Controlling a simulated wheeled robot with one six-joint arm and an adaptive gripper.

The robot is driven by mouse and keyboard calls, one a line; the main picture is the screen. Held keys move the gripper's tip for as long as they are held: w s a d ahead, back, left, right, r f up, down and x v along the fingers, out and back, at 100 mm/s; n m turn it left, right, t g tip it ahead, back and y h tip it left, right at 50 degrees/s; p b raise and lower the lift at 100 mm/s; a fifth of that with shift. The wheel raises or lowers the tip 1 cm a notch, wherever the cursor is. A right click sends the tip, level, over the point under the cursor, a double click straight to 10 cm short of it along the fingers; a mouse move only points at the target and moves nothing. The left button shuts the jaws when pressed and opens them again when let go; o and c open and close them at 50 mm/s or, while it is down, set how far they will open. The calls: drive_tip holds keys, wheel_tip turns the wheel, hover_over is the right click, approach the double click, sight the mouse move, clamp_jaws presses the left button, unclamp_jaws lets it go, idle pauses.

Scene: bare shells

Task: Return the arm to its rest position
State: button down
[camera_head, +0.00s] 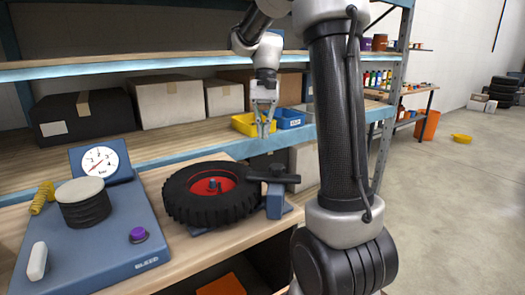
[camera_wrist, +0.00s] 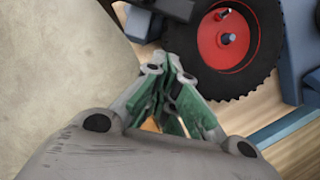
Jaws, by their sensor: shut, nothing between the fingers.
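My gripper (camera_head: 264,124) hangs pointing down in the head view, in front of the shelf and above the bench's back edge. It is shut and empty. In the wrist view its fingers (camera_wrist: 172,82) come together at the tips. My arm's dark link stands upright at the middle right of the head view. The wheel with a black tyre and red hub (camera_head: 212,190) lies on the bench to the lower left of the gripper, apart from it. The wheel also shows at the top right of the wrist view (camera_wrist: 262,62).
A blue unit with a gauge (camera_head: 120,225) stands on the bench at left. The shelf behind holds boxes (camera_head: 168,101), a yellow bin (camera_head: 244,124) and a blue bin (camera_head: 289,119). A metal shelf post (camera_head: 388,130) stands behind my arm. Open floor (camera_head: 460,220) lies at right.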

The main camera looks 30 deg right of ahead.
drive_tip(key=s+r+n+t, duration=0.1)
drive_tip(key=s, duration=0.2)
drive_tip(key=s+a+r+n+t+h, duration=0.1)
drive_tip(key=s, duration=0.2)
drive_tip(key=s+a+r+n+t, duration=0.1)
drive_tip(key=s, duration=0.3)
drive_tip(key=shift+a+r+n+t+h, duration=0.1)
drive_tip(key=shift+r+n+t+h, duration=0.2)
drive_tip(key=shift+r+t+h, duration=0.1)
drive_tip(key=s+f+n+t+h, duration=0.1)
drive_tip(key=s+f+n+t, duration=0.3)
drive_tip(key=s, duration=0.4)
drive_tip(key=shift+a+f, duration=0.4)
